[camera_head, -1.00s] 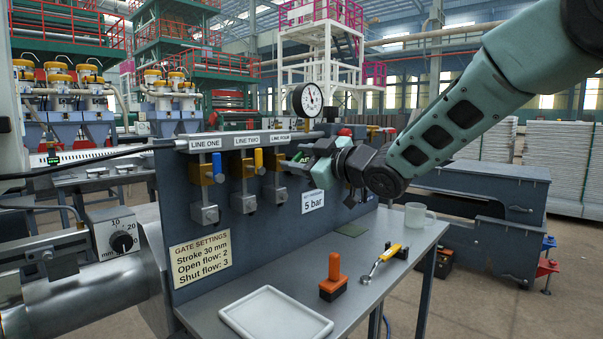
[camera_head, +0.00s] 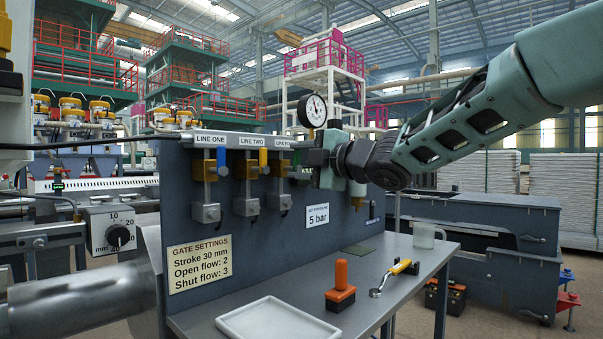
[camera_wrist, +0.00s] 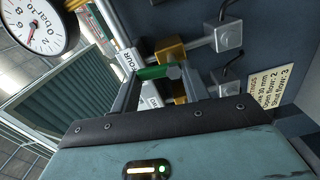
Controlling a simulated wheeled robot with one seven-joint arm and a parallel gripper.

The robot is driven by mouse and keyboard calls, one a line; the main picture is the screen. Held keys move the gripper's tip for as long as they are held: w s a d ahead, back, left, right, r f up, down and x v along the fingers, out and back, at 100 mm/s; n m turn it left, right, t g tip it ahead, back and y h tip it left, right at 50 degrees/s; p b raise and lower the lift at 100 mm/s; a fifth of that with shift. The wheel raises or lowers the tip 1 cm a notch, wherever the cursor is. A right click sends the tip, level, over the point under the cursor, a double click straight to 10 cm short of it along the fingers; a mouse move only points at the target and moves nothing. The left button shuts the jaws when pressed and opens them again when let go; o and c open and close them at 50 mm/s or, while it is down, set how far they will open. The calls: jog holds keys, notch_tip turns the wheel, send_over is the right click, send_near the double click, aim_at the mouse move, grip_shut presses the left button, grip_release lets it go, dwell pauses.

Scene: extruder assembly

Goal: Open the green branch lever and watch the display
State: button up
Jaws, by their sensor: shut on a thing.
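The green lever (camera_wrist: 153,72) lies between the two fingers of my gripper (camera_wrist: 160,77) in the wrist view, at the third brass valve along the grey panel. My gripper is shut on it. In the head view my gripper (camera_head: 306,163) is at the panel and largely hides the lever. A round white pressure gauge (camera_head: 313,110) stands above the panel; part of its face also shows in the wrist view (camera_wrist: 38,24). A small display with green light (camera_head: 58,187) is at the far left, too small to read.
Beside the gripped valve are a blue lever (camera_head: 221,161) and a yellow lever (camera_head: 263,160). The bench holds a white tray (camera_head: 225,322), an orange-handled block (camera_head: 341,288), a yellow-handled tool (camera_head: 392,275) and a clear mug (camera_head: 424,236). A knob dial (camera_head: 118,236) is at left.

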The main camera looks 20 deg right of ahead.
jog(key=shift+a+f+n+b, duration=0.1)
jog(key=shift+f+n+b, duration=0.1)
jog(key=shift+n+b, duration=0.35)
jog(key=shift+n, duration=0.25)
jog(key=o, duration=1)
jog(key=shift+r, duration=0.1)
jog(key=shift+s, duration=0.1)
jog(key=p+v, duration=0.6)
jog(key=v, duration=1.1)
jog(key=shift+s, duration=0.15)
